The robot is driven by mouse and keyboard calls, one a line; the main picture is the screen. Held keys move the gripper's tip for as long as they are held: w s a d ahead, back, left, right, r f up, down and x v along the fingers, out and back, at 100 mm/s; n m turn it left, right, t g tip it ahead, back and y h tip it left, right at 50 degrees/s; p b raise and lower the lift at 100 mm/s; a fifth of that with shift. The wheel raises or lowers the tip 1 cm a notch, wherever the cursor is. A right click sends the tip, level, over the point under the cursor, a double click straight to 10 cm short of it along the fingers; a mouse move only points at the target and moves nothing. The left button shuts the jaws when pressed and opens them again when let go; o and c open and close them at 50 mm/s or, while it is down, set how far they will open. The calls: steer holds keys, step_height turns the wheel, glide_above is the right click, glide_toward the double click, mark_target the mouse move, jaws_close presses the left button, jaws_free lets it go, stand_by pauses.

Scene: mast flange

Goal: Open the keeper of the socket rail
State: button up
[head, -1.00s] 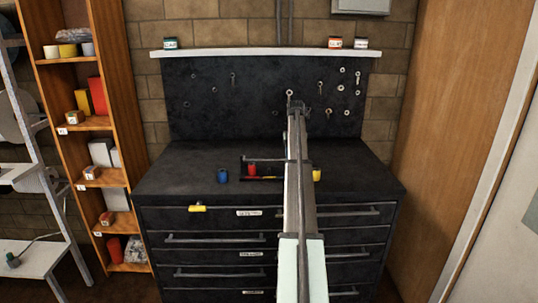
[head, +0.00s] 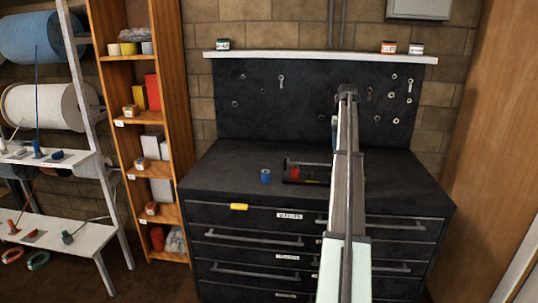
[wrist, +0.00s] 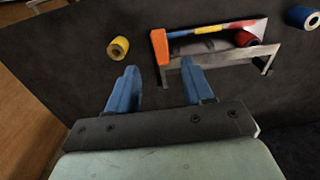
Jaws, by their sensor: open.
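The socket rail (wrist: 258,52) is a grey frame with a coloured banded strip, lying on the dark bench top. An orange keeper (wrist: 160,47) stands at its left end in the wrist view. A red socket (wrist: 246,38) sits at the rail's other end. My gripper (wrist: 158,68) is open, its blue fingers apart and empty; in the picture the keeper shows just beyond the gap between the fingertips. In the head view the rail (head: 305,163) and red socket (head: 295,173) show left of my arm, which hides the keeper.
A loose yellow socket (wrist: 118,48) lies left of the keeper in the wrist view. A blue socket (head: 266,176) stands beside the rail. The bench (head: 235,165) is clear at left. A pegboard (head: 300,105) rises behind, with a white shelf (head: 320,57) above.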

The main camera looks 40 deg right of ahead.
steer(key=w+d+r+n+t+h, duration=0.2)
steer(key=w+d+r+t+h, duration=0.1)
steer(key=w+d+r+t, duration=0.15)
steer(key=shift+w+a+f+n+t+y, duration=0.2)
steer(key=shift+w+a+f+n, duration=0.4)
steer(key=shift+w+a+f, duration=2.25)
steer(key=shift+w+a+f+n+t+y, duration=0.15)
steer(key=shift+w+a+f+n, duration=0.85)
steer(key=shift+w+a, duration=3.3)
steer(key=shift+w+a+f+n+t+y, duration=0.1)
steer(key=shift+w+a+f+n+t, duration=0.1)
steer(key=shift+w+a+f, duration=3.4)
steer(key=shift+s+a+r, duration=1)
steer(key=shift+s+r, duration=0.1)
steer(key=shift+r, duration=0.05)
